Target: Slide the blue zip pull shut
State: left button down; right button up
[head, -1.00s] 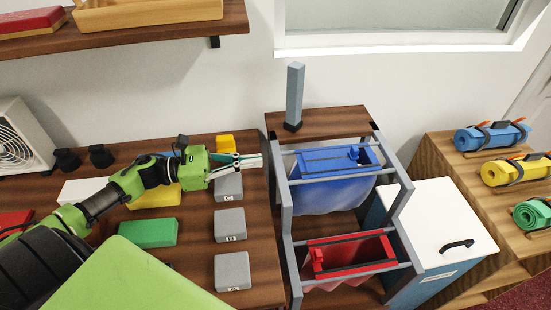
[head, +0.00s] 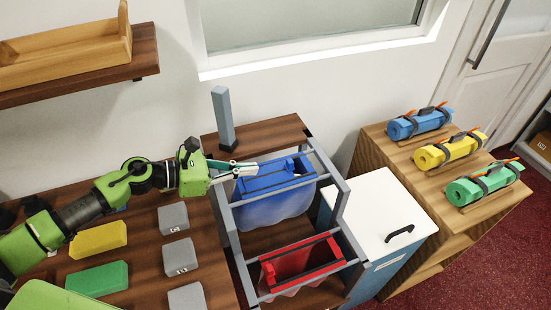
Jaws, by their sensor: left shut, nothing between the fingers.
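The blue bag (head: 270,207) hangs in the upper part of a grey frame (head: 232,232). A dark zip track runs along its blue top strip. The blue zip pull (head: 291,165) stands near the right end of that strip. My left gripper (head: 246,168) is shut and empty. Its fingertips are over or beside the left end of the blue strip, apart from the pull; I cannot tell whether they touch the bag. My right gripper is not in view.
A red bag (head: 303,263) with a red pull (head: 268,272) at its left end hangs lower in the frame. A grey post (head: 223,115) stands behind. Grey blocks (head: 180,255) lie at left. A white-lidded bin (head: 375,205) and rolled mats (head: 450,150) are at right.

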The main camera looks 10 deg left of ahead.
aim_at(287, 163)
pick_arm(q)
jog(key=p+x, duration=0.1)
jog(key=x, duration=0.3)
jog(key=r+p+x, duration=0.1)
jog(key=x, duration=0.1)
jog(key=shift+w+d+p, duration=0.15)
jog(key=shift+d+p, duration=0.05)
jog(key=shift+p, duration=0.15)
jog(key=shift+w+d+f, duration=0.15)
jog(key=shift+w+d, duration=0.2)
jog(key=shift+d, duration=0.2)
jog(key=shift+d+f, duration=0.1)
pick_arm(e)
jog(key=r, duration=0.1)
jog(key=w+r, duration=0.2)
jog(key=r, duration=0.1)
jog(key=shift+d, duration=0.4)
pick_arm(q)
jog(key=shift+w, duration=0.1)
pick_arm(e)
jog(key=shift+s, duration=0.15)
